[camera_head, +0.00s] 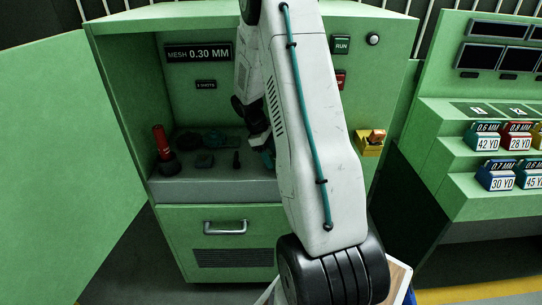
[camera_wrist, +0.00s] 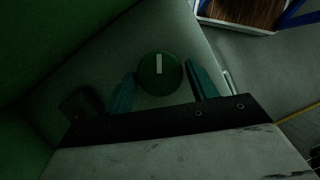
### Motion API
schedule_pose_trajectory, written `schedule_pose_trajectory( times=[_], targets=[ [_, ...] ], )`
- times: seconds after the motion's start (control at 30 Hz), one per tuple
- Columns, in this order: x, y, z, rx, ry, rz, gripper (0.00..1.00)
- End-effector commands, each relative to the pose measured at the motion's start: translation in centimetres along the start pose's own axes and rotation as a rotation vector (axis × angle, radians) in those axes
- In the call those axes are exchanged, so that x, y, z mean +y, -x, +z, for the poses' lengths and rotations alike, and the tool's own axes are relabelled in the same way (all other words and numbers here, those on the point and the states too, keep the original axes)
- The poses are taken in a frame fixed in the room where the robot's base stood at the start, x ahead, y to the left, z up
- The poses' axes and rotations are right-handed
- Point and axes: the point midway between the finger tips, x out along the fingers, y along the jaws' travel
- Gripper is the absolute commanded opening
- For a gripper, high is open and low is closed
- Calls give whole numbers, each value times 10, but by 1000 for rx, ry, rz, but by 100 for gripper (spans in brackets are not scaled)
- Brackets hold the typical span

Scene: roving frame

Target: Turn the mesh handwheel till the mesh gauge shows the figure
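The mesh gauge (camera_head: 198,53) on the cabinet's back panel reads "MESH 0.30 MM". In the wrist view a round dark green wheel (camera_wrist: 150,84), seemingly the mesh handwheel, has a white mark pointing to the top of the picture. My gripper (camera_wrist: 160,68) has its teal fingers apart, one on each side of the wheel, with a narrow gap seeming to show at each side. In the head view my gripper (camera_head: 266,158) is low in the recess at the right, partly behind my arm, which hides the wheel.
The green cabinet (camera_head: 235,223) has an open door (camera_head: 60,150) at left. A red-handled lever (camera_head: 163,142) stands at the recess's left, with small dark items beside it. A RUN button (camera_head: 341,46) and a yellow box (camera_head: 369,145) are at right.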

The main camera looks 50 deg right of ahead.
Motion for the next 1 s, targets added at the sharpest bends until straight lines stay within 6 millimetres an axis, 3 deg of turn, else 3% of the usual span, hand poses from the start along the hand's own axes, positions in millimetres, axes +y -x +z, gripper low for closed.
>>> schedule_pose_trajectory(
  times=[0.37,0.6,1.0],
  targets=[
    [0,2,1,0,0,1,72],
    [0,35,13,3,-1,4,72],
    [-81,18,73,0,1,0,72]
  ],
)
